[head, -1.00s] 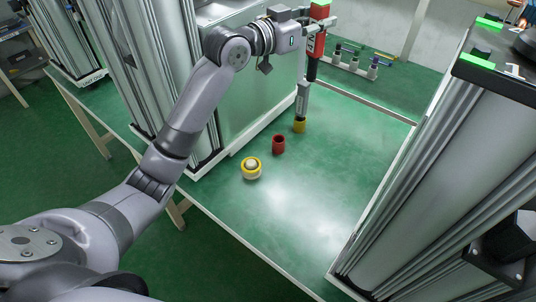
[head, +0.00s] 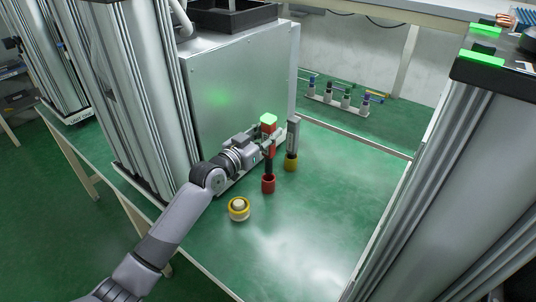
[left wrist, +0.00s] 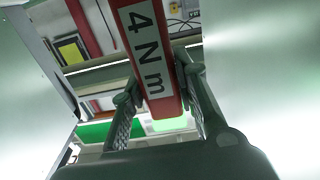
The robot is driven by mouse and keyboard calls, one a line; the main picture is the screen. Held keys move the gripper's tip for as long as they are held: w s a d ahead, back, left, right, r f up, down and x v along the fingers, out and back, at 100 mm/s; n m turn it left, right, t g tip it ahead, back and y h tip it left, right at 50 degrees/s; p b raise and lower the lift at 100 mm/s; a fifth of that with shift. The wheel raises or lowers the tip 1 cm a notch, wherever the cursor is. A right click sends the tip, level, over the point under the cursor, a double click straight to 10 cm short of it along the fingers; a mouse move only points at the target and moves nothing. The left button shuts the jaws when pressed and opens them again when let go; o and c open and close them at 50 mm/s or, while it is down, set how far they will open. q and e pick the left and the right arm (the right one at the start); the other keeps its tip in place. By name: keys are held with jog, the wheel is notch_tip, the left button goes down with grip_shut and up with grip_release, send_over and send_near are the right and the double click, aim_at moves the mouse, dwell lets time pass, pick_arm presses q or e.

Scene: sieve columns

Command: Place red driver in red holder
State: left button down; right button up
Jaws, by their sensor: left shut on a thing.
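The red driver (head: 271,152) has a green top and a dark lower shaft, and is held upright. My left gripper (head: 266,143) is shut around its red body. In the left wrist view the driver (left wrist: 145,50) runs between the two fingers, with a white "4 N m" label. The red holder (head: 268,186) is a small cup on the green table, directly below the driver. The driver's lower end meets the holder's mouth in the head view; I cannot tell how deep it sits. My right gripper is not in view.
A grey driver (head: 292,138) stands in a yellow holder (head: 290,165) just behind and right. A metal cabinet (head: 230,95) stands close behind my left gripper. The green table (head: 310,225) is clear in front and right.

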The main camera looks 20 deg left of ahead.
aim_at(265, 155)
pick_arm(q)
notch_tip(265, 155, down, 7)
jog(key=shift+r+b, duration=0.1)
jog(key=shift+b, duration=0.45)
jog(key=c, duration=1.3)
grip_release()
jog(key=shift+f, duration=0.25)
